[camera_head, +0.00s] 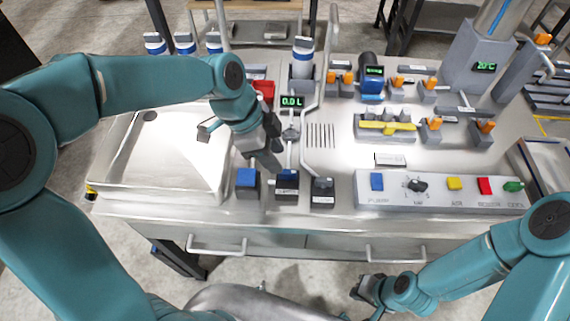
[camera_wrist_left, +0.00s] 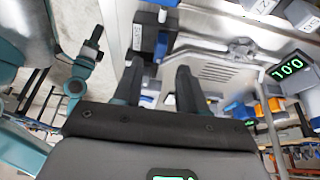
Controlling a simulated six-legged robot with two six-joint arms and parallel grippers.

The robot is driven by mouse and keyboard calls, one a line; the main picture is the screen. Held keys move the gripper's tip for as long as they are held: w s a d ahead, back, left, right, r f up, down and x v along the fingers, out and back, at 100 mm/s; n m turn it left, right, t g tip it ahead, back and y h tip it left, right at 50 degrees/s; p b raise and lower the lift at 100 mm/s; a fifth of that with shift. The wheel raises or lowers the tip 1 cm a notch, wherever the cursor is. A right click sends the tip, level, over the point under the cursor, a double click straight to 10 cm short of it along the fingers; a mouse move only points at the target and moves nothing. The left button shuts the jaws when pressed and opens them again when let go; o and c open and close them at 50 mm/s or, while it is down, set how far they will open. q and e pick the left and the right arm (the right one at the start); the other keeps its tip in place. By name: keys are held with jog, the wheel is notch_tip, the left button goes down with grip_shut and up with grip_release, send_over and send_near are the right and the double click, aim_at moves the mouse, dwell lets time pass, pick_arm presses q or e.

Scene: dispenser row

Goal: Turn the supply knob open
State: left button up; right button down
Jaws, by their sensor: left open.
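Labels are too small to tell which control is the supply knob. A black block with a pale label (camera_head: 287,187) stands at the bench's front, between a blue-topped block (camera_head: 247,182) and another black block (camera_head: 323,191). A grey round fitting (camera_head: 291,132) sits below the green-lit display (camera_head: 291,102); it also shows in the left wrist view (camera_wrist_left: 240,47). My left gripper (camera_head: 276,168) is open and empty, just above and beside the labelled block. In the left wrist view its fingers (camera_wrist_left: 158,78) are spread. My right gripper (camera_head: 362,288) is low, in front of the bench; its jaws are unclear.
A control panel (camera_head: 440,202) with coloured buttons and a black knob (camera_head: 417,186) lies to the right. Orange-handled valves (camera_head: 432,124) stand behind it. Bench handles (camera_head: 218,248) stick out at the front.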

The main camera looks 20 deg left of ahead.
aim_at(288, 171)
pick_arm(q)
jog(key=x, duration=0.5)
jog(key=shift+d+f, duration=0.2)
jog(key=shift+f, duration=0.15)
jog(key=shift+w, duration=0.1)
grip_shut()
